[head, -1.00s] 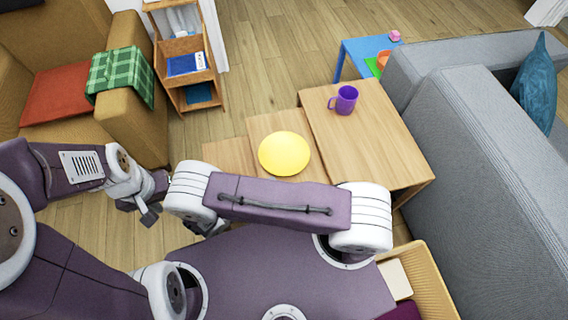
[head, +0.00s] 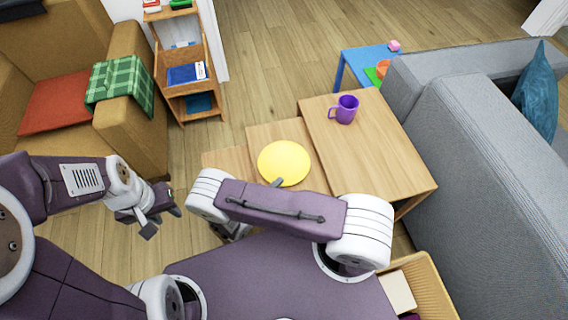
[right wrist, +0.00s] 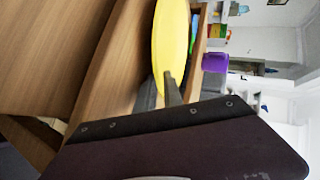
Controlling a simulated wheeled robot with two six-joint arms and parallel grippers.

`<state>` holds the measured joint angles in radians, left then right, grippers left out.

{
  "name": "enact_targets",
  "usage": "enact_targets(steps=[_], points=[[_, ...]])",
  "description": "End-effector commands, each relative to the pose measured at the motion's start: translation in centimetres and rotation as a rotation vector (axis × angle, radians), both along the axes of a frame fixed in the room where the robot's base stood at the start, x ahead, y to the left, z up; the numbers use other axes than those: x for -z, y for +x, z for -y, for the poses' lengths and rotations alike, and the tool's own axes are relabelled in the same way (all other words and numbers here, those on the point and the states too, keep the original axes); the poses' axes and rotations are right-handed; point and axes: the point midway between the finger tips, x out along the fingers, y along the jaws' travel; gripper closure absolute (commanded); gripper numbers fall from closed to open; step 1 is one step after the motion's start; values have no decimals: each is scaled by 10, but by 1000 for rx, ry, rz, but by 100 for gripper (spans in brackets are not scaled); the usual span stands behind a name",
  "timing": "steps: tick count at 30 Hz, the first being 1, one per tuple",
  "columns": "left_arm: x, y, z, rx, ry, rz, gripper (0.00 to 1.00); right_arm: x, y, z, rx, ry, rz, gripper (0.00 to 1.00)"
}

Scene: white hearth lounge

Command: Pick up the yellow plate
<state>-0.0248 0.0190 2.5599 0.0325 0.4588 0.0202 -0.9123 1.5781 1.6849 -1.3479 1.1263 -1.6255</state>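The yellow plate (head: 284,161) lies on the low middle step of the wooden nesting tables, left of the purple mug. In the right wrist view, the plate (right wrist: 172,38) shows nearly edge-on. My right gripper (head: 277,183) is at the plate's near edge; one fingertip shows over the rim and the rest is hidden behind my forearm. In the right wrist view, its fingers (right wrist: 160,92) stand apart, one on each side of the plate's edge. My left gripper (head: 160,218) is open and empty above the floor, left of the tables.
A purple mug (head: 346,109) stands on the tallest table (head: 375,150). A grey sofa (head: 470,170) borders the right side. A tan armchair (head: 130,130) and a wooden shelf (head: 190,100) stand left. A blue side table (head: 358,62) is behind. A basket (head: 425,285) sits at front right.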

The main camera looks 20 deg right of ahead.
Motion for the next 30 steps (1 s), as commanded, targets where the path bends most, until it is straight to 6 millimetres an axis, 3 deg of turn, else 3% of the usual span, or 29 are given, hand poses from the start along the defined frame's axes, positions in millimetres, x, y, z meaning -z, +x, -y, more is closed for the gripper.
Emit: enact_targets(steps=[7,9,30], points=[[1,0,0,0,0,0,64,4,2,4,0,2,-3,86],[1,0,0,0,0,0,64,4,2,4,0,2,-3,100],[1,0,0,0,0,0,64,4,2,4,0,2,-3,100]])
